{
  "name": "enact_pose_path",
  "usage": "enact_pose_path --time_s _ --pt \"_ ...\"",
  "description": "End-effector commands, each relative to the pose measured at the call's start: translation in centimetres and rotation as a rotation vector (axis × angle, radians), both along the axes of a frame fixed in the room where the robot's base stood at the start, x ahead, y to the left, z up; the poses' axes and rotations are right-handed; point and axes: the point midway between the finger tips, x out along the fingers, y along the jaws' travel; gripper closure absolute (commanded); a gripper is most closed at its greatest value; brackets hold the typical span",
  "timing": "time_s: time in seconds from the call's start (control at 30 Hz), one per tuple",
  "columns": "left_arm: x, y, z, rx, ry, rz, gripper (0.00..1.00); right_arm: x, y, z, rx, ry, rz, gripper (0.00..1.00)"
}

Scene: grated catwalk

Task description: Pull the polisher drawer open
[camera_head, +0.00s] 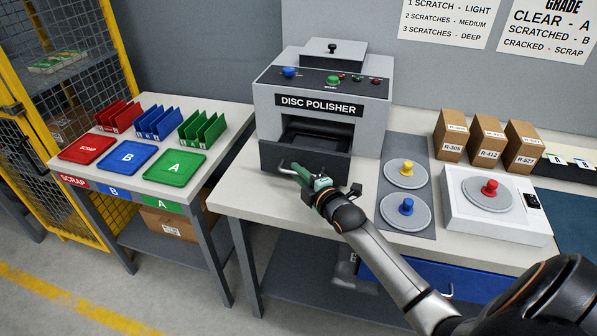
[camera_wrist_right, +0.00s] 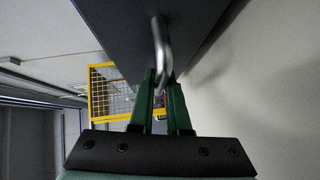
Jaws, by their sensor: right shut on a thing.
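The disc polisher (camera_head: 322,92) is a grey box machine on the workbench, with a labelled front and a control panel of coloured knobs. Its dark drawer (camera_head: 300,160) sits at the bottom front, below a dark opening. My right gripper (camera_head: 300,172) is at the drawer's front, its green fingers shut on the drawer's metal handle (camera_head: 285,166). In the right wrist view the curved handle (camera_wrist_right: 161,45) runs down between the fingertips (camera_wrist_right: 163,82), against the dark drawer front (camera_wrist_right: 120,25). My left gripper is not in view.
Two grey discs with yellow (camera_head: 406,168) and blue (camera_head: 406,206) knobs lie on a mat right of the polisher. A white device (camera_head: 495,225) and several cardboard boxes (camera_head: 486,140) stand farther right. A side table (camera_head: 225,115) with coloured trays stands left, across a gap.

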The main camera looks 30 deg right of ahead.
Motion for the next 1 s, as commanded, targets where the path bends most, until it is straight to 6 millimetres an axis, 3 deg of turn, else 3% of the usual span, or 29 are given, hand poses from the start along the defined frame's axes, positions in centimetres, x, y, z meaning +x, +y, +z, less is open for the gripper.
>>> enact_pose_path --time_s 0.5,0.53,0.77,1.0 --pt "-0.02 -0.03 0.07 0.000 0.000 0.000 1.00 0.00 0.07 -0.03 0.000 0.000 0.001 1.00" --pt "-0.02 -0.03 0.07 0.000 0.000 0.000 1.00 0.00 0.06 -0.02 0.000 0.000 0.001 0.82" --pt "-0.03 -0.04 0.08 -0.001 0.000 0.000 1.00 0.01 0.04 0.00 0.000 -0.001 0.001 0.56" --pt "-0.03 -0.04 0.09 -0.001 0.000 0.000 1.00 -0.01 0.02 0.04 0.000 -0.001 0.000 0.55"
